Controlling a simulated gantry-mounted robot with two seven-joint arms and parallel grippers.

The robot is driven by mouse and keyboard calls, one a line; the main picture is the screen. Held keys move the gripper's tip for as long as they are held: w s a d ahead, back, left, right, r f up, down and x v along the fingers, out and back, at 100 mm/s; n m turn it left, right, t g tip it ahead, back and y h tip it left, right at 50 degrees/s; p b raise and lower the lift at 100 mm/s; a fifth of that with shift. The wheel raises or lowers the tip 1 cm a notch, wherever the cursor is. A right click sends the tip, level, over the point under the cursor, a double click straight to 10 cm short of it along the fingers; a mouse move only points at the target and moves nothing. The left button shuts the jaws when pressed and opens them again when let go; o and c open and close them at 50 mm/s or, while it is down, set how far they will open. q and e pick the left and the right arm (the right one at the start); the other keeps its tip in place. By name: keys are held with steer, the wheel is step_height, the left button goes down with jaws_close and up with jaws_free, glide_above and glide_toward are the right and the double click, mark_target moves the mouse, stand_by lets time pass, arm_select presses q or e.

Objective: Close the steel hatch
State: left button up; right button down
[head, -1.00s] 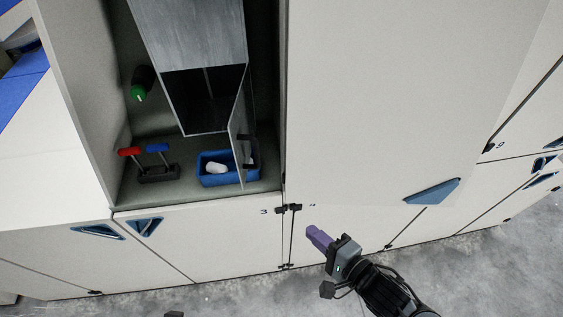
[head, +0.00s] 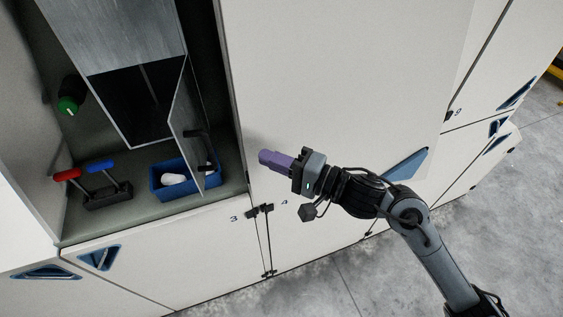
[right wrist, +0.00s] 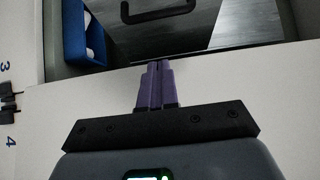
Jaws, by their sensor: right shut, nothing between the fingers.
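The steel hatch (head: 186,122) is a grey metal panel standing ajar at the right side of the opening of a steel box (head: 126,40) inside the open cabinet. A black bar handle (head: 197,134) is on it. In the right wrist view the hatch (right wrist: 225,22) and its handle (right wrist: 160,14) lie beyond the fingertips. My right gripper (head: 264,157), with purple fingers, is shut and empty, in front of the white cabinet panel to the right of the hatch. It also shows in the right wrist view (right wrist: 154,68), apart from the handle. My left gripper is not in view.
A blue bin (head: 159,182) with white items stands below the hatch, partly behind it. Red and blue levers (head: 108,195) on a black base and a green knob (head: 68,105) are further left. A white wall panel (head: 340,70) borders the opening on the right.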

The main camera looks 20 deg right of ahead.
steer(key=x, duration=0.5)
steer(key=shift+a+r+p, duration=0.1)
steer(key=shift+p, duration=0.25)
steer(key=a, duration=0.4)
steer(key=shift+w+a+p, duration=0.15)
steer(key=shift+a+p, duration=0.05)
steer(key=shift+p, duration=0.2)
